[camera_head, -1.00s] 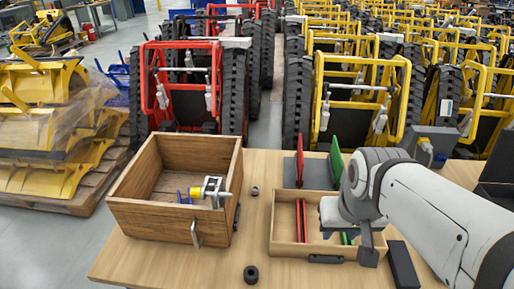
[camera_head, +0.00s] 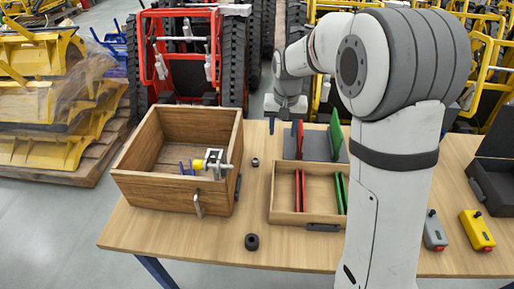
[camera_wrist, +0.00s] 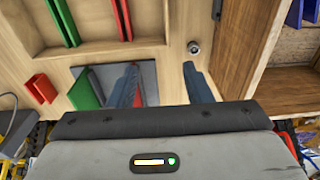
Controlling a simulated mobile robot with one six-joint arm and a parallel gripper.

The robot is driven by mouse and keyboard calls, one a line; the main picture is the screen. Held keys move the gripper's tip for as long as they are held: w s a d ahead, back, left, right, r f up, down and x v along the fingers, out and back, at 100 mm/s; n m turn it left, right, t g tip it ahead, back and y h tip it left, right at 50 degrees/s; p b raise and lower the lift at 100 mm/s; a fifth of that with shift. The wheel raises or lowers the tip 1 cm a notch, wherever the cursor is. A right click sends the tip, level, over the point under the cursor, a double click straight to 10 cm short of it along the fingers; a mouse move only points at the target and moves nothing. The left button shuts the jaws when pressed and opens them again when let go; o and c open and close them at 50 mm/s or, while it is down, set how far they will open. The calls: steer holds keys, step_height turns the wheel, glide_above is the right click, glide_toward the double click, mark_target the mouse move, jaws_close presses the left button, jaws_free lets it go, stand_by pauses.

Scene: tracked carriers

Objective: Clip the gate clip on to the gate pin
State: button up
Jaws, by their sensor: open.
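No part in view is plainly marked as the gate clip or the gate pin. My gripper (camera_head: 285,122) is open and empty, pointing down at the table's back, left of the red upright piece (camera_head: 299,140). In the wrist view my gripper (camera_wrist: 160,90) has its fingers apart, above or near the grey plate (camera_wrist: 150,88). A small dark ring (camera_wrist: 193,47) lies close by.
A shallow tray (camera_head: 285,216) holds red and green strips. A green upright piece (camera_head: 335,135) stands on the grey plate. A yellow control box (camera_head: 477,230) and dark case (camera_head: 495,170) are at right. Tractors stand behind the table.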

steer(key=w+a+f, duration=0.8)
steer(key=f, duration=0.2)
steer(key=p, duration=0.2)
glide_above(256, 162)
steer(key=shift+g, duration=0.4)
step_height(256, 162, down, 6)
steer(key=shift+w+d+f, duration=0.1)
steer(key=shift+f, duration=0.15)
steer(key=shift+f+p, duration=0.9)
steer(key=shift+f, duration=1.95)
steer(key=c, duration=0.9)
